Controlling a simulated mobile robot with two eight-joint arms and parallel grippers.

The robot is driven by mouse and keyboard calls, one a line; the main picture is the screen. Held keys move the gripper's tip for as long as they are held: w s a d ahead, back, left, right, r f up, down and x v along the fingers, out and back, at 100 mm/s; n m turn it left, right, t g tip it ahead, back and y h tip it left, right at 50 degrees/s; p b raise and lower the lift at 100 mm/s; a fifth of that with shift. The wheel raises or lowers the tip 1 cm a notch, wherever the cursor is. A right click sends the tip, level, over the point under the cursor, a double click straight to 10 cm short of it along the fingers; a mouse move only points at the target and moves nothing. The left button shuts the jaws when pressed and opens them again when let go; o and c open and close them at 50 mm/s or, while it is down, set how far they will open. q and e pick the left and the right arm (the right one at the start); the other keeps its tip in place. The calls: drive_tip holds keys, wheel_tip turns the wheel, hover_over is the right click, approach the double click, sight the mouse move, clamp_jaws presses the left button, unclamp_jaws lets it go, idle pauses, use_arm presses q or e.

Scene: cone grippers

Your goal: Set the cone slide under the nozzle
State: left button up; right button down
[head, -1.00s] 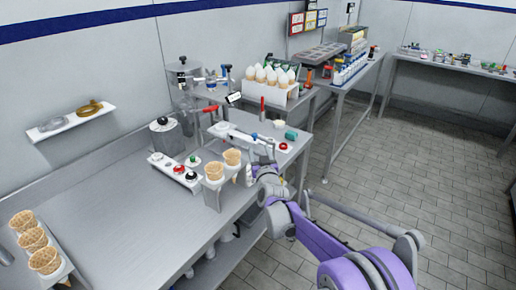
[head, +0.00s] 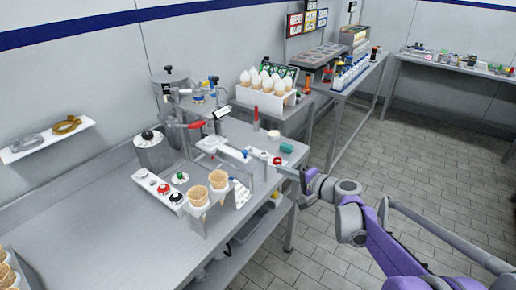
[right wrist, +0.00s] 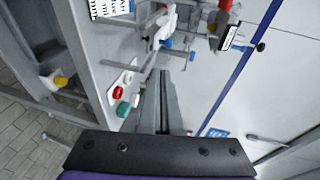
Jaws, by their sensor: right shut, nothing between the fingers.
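The dispensing machine with a red lever (head: 187,125) stands on the bench; its nozzle is too small to make out. A white slide-like plate (head: 212,145) with a blue knob (head: 246,154) lies in front of it; I take this as the cone slide. It also seems to show in the right wrist view (right wrist: 164,32). My right gripper (head: 283,168) is shut and empty, at the bench's right edge by a red button (head: 277,160). Its closed fingers show in the right wrist view (right wrist: 162,85). My left gripper is not in view.
A holder with two waffle cones (head: 208,187) stands left of my right gripper, beside a panel of coloured buttons (head: 160,189). A white rack of cones (head: 265,97) stands behind.

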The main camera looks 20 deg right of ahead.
drive_tip(key=r, duration=0.1)
drive_tip(key=p, duration=0.1)
approach(243, 152)
drive_tip(key=shift+y, duration=0.4)
drive_tip(key=w, duration=0.1)
drive_tip(key=w+a+f, duration=0.1)
drive_tip(key=w, duration=0.1)
drive_tip(key=w+f, duration=0.1)
drive_tip(key=w, duration=0.1)
drive_tip(key=shift+w+a, duration=0.2)
drive_tip(key=shift+a, duration=0.1)
drive_tip(key=w+a, duration=0.1)
drive_tip(key=w+a+p, duration=0.1)
drive_tip(key=w, duration=0.1)
drive_tip(key=shift+w+a, duration=0.25)
drive_tip(key=shift+a, duration=0.15)
drive_tip(key=shift+s, duration=0.1)
